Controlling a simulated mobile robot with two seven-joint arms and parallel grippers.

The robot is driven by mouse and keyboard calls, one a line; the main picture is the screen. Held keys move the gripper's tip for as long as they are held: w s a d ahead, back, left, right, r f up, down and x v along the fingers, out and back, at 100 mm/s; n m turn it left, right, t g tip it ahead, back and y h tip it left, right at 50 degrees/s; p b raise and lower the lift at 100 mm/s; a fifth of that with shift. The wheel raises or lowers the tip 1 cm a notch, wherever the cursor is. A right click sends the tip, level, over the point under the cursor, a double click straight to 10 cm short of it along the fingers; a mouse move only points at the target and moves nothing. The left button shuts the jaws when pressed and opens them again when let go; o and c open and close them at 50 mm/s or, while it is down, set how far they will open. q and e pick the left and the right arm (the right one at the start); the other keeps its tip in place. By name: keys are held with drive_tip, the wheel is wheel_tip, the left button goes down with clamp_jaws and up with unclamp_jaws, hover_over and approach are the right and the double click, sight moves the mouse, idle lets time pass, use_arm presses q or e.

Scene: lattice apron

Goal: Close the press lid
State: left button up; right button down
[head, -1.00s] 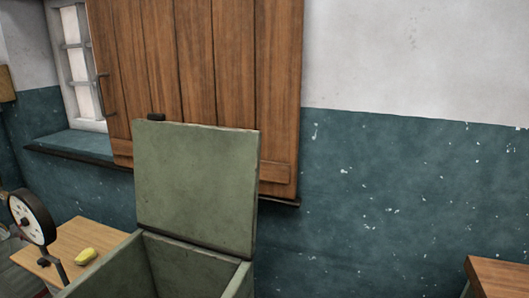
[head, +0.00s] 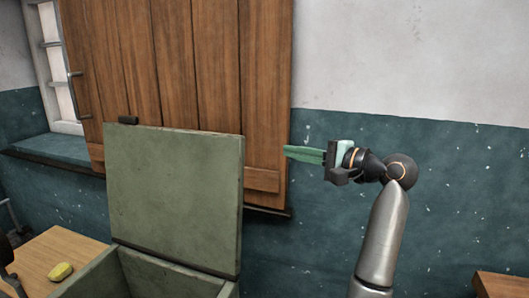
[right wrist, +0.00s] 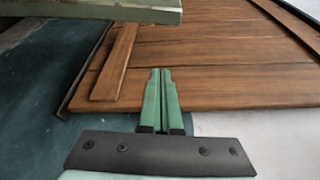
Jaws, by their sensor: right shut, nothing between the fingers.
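The press lid (head: 175,195) is a flat green panel, standing upright and open at the back of the green press box (head: 120,275). A small dark handle (head: 128,120) sits on its top edge at the left. My right gripper (head: 288,152) is shut and empty, to the right of the lid and apart from it, a little below the height of its top edge. In the right wrist view the green fingers (right wrist: 162,72) are together, and an edge of the lid (right wrist: 100,10) shows at the top left. My left gripper is not in view.
A brown plank shutter (head: 200,60) hangs on the wall behind the lid, beside a window (head: 55,70). A wooden table (head: 55,255) with a yellow object (head: 61,271) stands at the left. Another wooden surface (head: 500,285) shows at the lower right.

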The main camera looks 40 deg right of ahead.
drive_tip(key=w+a+p, duration=0.2)
drive_tip(key=w+a, duration=0.3)
drive_tip(key=w, duration=0.2)
drive_tip(key=shift+w+a, duration=0.2)
drive_tip(key=shift+w, duration=0.1)
idle(0.4)
